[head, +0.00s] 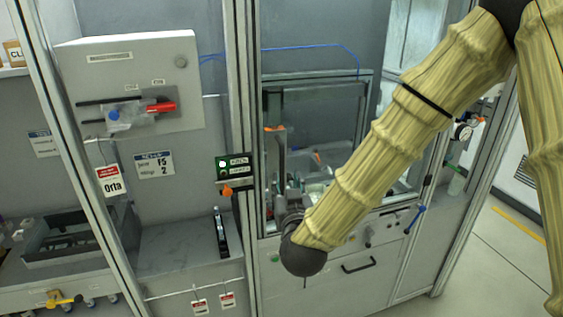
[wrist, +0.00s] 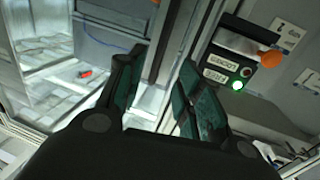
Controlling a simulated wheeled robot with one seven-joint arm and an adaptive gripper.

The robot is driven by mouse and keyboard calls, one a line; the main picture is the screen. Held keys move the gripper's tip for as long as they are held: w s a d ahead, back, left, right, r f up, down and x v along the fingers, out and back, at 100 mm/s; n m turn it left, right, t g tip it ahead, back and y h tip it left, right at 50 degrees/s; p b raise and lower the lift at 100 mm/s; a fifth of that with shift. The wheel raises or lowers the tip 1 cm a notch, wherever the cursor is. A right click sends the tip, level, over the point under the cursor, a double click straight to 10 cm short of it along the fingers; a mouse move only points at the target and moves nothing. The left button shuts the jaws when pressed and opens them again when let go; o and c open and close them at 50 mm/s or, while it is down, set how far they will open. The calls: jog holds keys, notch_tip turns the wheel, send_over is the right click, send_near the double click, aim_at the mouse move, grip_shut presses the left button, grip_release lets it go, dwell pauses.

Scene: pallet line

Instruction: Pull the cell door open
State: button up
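The cell door (head: 322,84) is a framed clear panel in the middle of the head view, and it looks shut in its frame. A grey upright handle (head: 281,160) with an orange piece near its top stands along the door's left side. My gripper (head: 284,188) is at the lower part of this handle, partly hidden by my own wrist. In the wrist view my gripper (wrist: 160,66) has its two dark green fingers apart. Upright bars show beyond the gap between them. I cannot tell whether the fingers touch the handle.
A control box (head: 235,167) with a lit green button and an orange knob is on the post left of the door. A grey cabinet (head: 130,75) with a red-handled switch hangs further left. A blue lever (head: 414,219) sticks out at lower right. Open floor (head: 490,250) lies right.

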aim_at(282, 164)
jog(key=w+p, duration=0.1)
jog(key=w, duration=0.2)
jog(key=w+a+p, duration=0.1)
jog(key=w+p, duration=0.1)
jog(key=w, duration=0.2)
jog(key=w+p, duration=0.1)
jog(key=w, duration=0.2)
jog(key=shift+w+a+r+p, duration=0.1)
jog(key=shift+w+a+p, duration=0.05)
jog(key=shift+w+p, duration=0.2)
jog(key=shift+c, duration=0.3)
grip_shut()
